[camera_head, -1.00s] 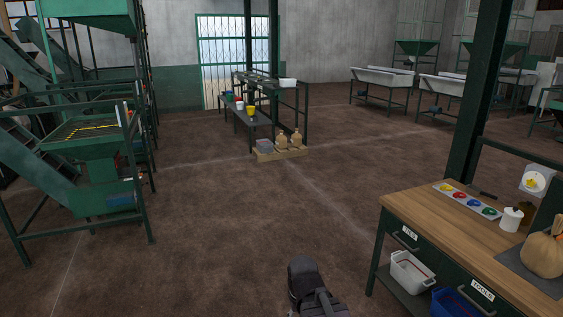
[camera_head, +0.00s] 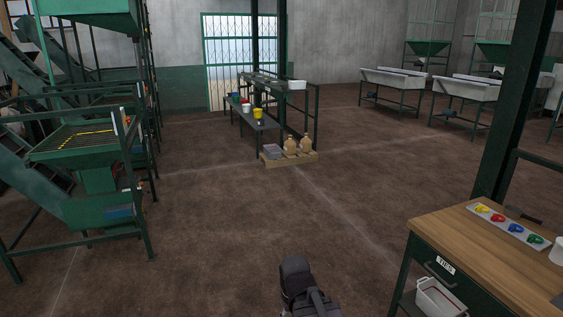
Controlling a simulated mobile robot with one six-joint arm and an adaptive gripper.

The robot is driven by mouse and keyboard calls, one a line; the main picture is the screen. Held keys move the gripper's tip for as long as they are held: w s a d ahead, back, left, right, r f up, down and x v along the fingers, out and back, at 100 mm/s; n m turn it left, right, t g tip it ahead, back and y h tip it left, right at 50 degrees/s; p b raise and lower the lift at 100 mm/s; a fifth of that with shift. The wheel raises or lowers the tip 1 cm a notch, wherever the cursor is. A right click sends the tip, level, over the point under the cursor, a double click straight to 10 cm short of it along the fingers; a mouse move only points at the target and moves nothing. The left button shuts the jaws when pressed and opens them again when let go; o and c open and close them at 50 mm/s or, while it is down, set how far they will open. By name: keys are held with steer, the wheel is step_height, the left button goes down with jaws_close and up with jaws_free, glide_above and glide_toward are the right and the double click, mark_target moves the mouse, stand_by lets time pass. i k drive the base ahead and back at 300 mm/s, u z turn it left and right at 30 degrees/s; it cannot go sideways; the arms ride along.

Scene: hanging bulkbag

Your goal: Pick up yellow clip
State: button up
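The yellow clip (camera_head: 482,209) lies at the left end of a pale strip tray (camera_head: 507,224) on the wooden workbench (camera_head: 466,241) at the right. Red (camera_head: 498,218), blue (camera_head: 516,229) and green (camera_head: 535,239) clips follow it in a row on the same strip. A dark part of my own arm shows at the bottom middle, well to the left of the bench and apart from it. No gripper fingers can be made out.
A green post (camera_head: 518,100) rises behind the bench. A white bin (camera_head: 440,298) sits under it. A white container (camera_head: 557,250) is cut off at the right edge. The floor between is clear.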

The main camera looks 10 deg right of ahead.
mark_target(479, 209)
steer(key=z, duration=0.1)
steer(key=i, duration=1.6)
steer(key=z, duration=0.5)
steer(key=i, duration=0.7)
steer(key=z, duration=0.95)
steer(key=i, duration=0.5)
steer(key=z, duration=0.8)
steer(key=i, duration=0.7)
steer(key=z, duration=0.4)
